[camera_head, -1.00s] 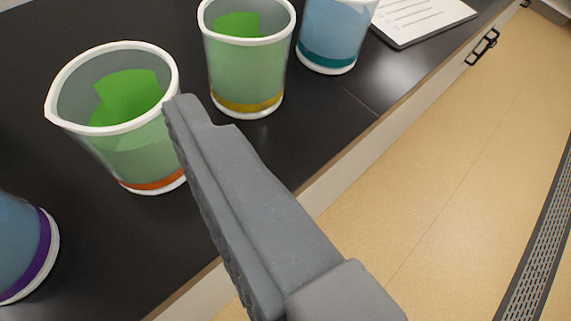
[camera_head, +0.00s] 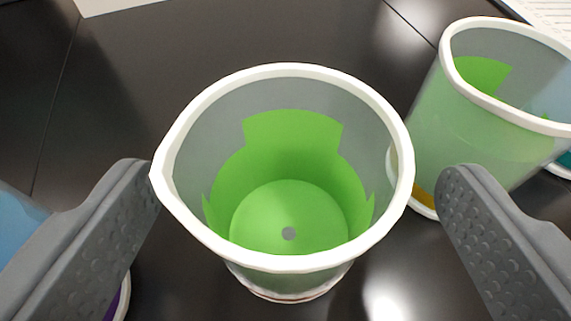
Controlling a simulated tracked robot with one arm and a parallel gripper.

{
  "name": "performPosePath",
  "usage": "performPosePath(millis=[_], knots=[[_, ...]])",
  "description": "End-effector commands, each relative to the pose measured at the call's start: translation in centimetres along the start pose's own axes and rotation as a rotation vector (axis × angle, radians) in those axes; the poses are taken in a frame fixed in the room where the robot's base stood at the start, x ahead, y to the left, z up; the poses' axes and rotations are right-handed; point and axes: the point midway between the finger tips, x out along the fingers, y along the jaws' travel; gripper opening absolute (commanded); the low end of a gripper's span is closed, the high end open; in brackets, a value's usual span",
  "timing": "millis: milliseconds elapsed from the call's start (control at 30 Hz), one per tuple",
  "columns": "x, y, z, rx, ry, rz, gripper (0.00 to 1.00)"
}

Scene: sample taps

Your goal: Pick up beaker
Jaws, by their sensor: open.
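A clear beaker (camera_head: 285,262) with a white rim and green inside stands upright on the black counter in the middle of the view. My gripper (camera_head: 302,185) is open, with one grey finger to the left of this beaker and one to the right. Neither finger visibly grips it, and nothing is held. A second green beaker (camera_head: 465,130) with a yellow band stands to the right, behind the right finger. A blue beaker (camera_head: 18,225) with a purple band is at the left edge, mostly hidden by the left finger.
The black counter (camera_head: 230,35) is bare behind the middle beaker. Part of another beaker (camera_head: 562,160) with a teal band shows at the right edge. A white sheet (camera_head: 545,15) lies at the top right.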

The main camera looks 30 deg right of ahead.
Motion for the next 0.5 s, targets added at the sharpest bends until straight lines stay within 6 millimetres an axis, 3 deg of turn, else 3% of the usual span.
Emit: performPosePath(millis=[167, 500], knots=[[1.0, -0.2, 0.0, 0.000, 0.000, 0.000, 0.84], [4.8, -0.7, 0.1, 0.000, -0.003, -0.001, 0.84]])
